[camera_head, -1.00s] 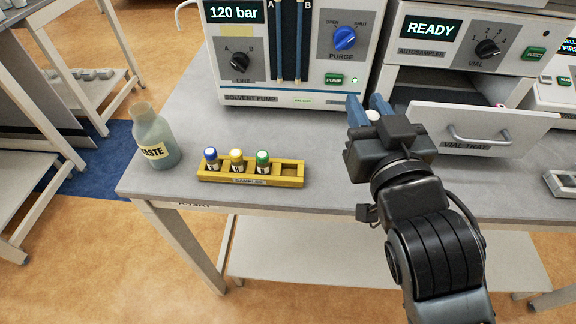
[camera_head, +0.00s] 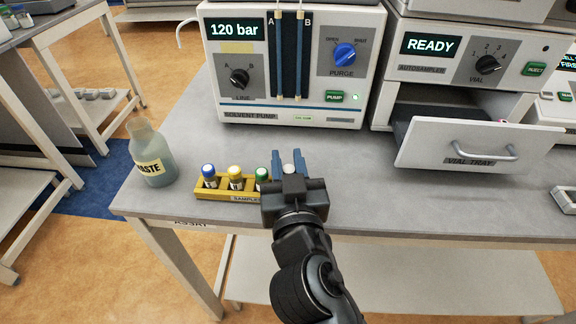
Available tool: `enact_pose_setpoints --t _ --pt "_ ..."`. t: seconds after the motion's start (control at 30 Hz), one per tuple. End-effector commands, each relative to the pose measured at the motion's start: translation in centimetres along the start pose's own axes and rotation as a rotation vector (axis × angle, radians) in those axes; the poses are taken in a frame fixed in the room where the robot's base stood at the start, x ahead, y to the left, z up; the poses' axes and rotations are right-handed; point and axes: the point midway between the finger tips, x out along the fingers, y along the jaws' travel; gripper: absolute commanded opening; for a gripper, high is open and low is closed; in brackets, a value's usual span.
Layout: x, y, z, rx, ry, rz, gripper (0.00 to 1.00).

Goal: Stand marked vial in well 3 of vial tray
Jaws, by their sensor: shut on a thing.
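My gripper (camera_head: 289,168) is shut on a white-capped vial (camera_head: 289,169), held between its blue fingers. Only the cap and upper part of the vial show. It is at the right end of the yellow samples rack (camera_head: 212,195), and the rack's right end is hidden behind my gripper. The vial tray (camera_head: 450,158) is a drawer pulled out of the autosampler at right. Its wells cannot be seen from here. Which vial is marked cannot be read.
The rack holds vials with blue (camera_head: 208,172), yellow (camera_head: 235,173) and green (camera_head: 262,175) caps. A waste bottle (camera_head: 150,150) stands at left. The solvent pump (camera_head: 290,115) and autosampler (camera_head: 440,70) stand behind. The bench (camera_head: 380,200) between rack and drawer is clear.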

Motion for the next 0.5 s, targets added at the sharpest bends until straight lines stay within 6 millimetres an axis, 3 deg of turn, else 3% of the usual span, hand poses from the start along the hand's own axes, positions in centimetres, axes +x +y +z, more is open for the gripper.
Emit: enact_pose_setpoints --t 0.5 --pt "0.00 0.08 1.06 0.002 0.000 0.001 0.00"
